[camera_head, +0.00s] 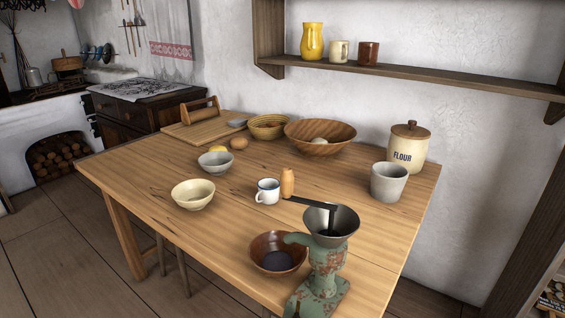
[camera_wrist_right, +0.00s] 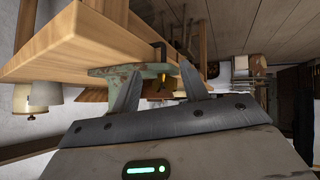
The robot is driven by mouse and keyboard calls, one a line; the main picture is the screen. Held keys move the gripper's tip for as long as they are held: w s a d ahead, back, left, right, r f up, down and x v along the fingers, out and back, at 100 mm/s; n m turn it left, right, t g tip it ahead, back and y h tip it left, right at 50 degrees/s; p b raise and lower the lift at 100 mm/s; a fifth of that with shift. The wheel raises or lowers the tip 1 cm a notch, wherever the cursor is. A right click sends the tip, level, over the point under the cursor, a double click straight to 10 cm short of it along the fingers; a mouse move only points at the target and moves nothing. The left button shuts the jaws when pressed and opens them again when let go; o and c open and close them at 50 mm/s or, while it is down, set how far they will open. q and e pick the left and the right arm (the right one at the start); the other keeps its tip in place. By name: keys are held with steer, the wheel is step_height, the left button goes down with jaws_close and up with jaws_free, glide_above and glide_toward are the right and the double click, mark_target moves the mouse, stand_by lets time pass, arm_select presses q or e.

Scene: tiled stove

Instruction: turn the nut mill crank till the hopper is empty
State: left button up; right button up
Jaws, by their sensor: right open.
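The green, worn nut mill (camera_head: 327,268) stands at the near right end of the wooden table. Its grey funnel-shaped hopper (camera_head: 345,222) is on top; I cannot tell how much is inside. A dark crank arm (camera_head: 308,203) reaches left from the hopper to an upright wooden handle (camera_head: 287,183). A brown bowl (camera_head: 262,245) with something dark in its bottom sits beside the mill, under its spout. In the right wrist view my right gripper (camera_wrist_right: 160,68) is open and empty, with a green part of the mill (camera_wrist_right: 140,72) beyond its fingers. My left gripper is not in view.
A white mug (camera_head: 268,192) stands close to the crank handle. A grey pot (camera_head: 388,183) and a flour jar (camera_head: 408,150) are at the right. A cream bowl (camera_head: 193,195) is at the left. The table's front left (camera_head: 150,190) is clear.

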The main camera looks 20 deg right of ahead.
steer(key=w+r, duration=0.2)
steer(key=w+r+n+t, duration=0.1)
steer(key=w+r, duration=0.2)
steer(key=w+r+n+t+p, duration=0.1)
steer(key=w+r, duration=0.1)
steer(key=shift+w+a+r+h, duration=0.15)
steer(key=shift+a+r+h, duration=0.15)
steer(key=shift+h, duration=0.1)
steer(key=w+a+r+n+t+y, duration=0.3)
steer(key=w+a+r+n+t, duration=0.15)
steer(key=r, duration=0.35)
steer(key=w+a+r+n+t+y, duration=0.3)
steer(key=w+a+r+n, duration=0.25)
steer(key=r, duration=0.25)
steer(key=s+a+r+n+g+y, duration=0.2)
steer(key=a+r+n+g+y, duration=0.45)
steer(key=n, duration=0.85)
steer(key=s+a+r+n+g+y, duration=0.25)
steer(key=a+n+g+y, duration=0.65)
steer(key=n, duration=0.7)
steer(key=n+g+h, duration=0.4)
steer(key=n+h, duration=0.4)
steer(key=h, duration=1.4)
glide_toward(287, 169)
step_height(287, 169, down, 13)
steer(key=shift+s+r+b, duration=0.1)
steer(key=shift+r+b, duration=0.1)
steer(key=shift+b, duration=0.15)
